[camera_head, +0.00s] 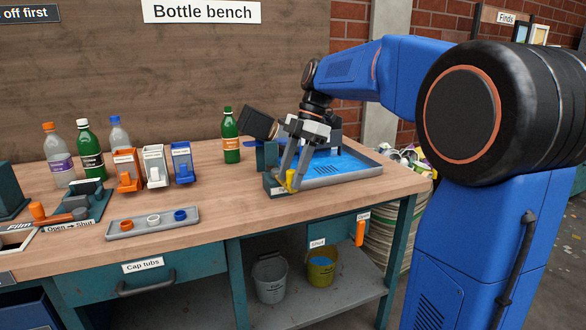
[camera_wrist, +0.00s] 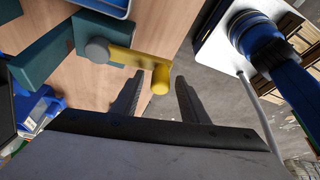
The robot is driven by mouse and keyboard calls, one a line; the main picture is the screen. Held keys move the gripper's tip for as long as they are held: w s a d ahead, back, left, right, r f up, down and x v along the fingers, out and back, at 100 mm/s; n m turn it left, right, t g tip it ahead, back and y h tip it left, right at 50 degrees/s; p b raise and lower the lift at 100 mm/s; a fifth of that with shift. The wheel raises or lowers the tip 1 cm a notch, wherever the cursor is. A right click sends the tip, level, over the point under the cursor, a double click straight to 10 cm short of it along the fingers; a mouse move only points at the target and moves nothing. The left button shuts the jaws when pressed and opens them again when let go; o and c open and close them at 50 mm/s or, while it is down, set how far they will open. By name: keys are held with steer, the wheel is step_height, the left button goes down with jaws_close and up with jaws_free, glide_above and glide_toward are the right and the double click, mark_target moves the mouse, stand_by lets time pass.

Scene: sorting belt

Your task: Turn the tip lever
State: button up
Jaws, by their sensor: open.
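The yellow tip lever (camera_head: 291,178) is at the front left corner of a grey tray with a blue inside (camera_head: 345,179) on the bench. In the wrist view the yellow lever (camera_wrist: 132,58) runs from a grey pivot on a teal block (camera_wrist: 92,38) to a rounded knob. My gripper (camera_head: 291,176) points down at the lever, its fingers partly covering it. In the wrist view my gripper (camera_wrist: 156,84) is open, and the knob appears between the fingertips. I cannot tell whether either finger touches it. Nothing is held.
A green bottle (camera_head: 230,137) stands left of the tray. Cap tubs (camera_head: 154,166), a grey cap tray (camera_head: 153,226) and more bottles stand farther left. Bare bench lies left of the tip lever.

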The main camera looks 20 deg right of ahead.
steer(key=v, duration=1.7)
steer(key=shift+d, duration=0.2)
steer(key=shift+r, duration=0.1)
steer(key=s+a+f+m+t+h, duration=0.2)
steer(key=s+f+m+t, duration=0.1)
steer(key=s+f+m, duration=0.7)
steer(key=s+a+f+m+t+h, duration=0.2)
steer(key=s+f+m, duration=0.8)
steer(key=s+f, duration=0.9)
step_height(320, 180, down, 3)
steer(key=shift+a+f+m+t, duration=0.2)
steer(key=shift+a+m+t, duration=0.1)
steer(key=shift+a+t, duration=0.1)
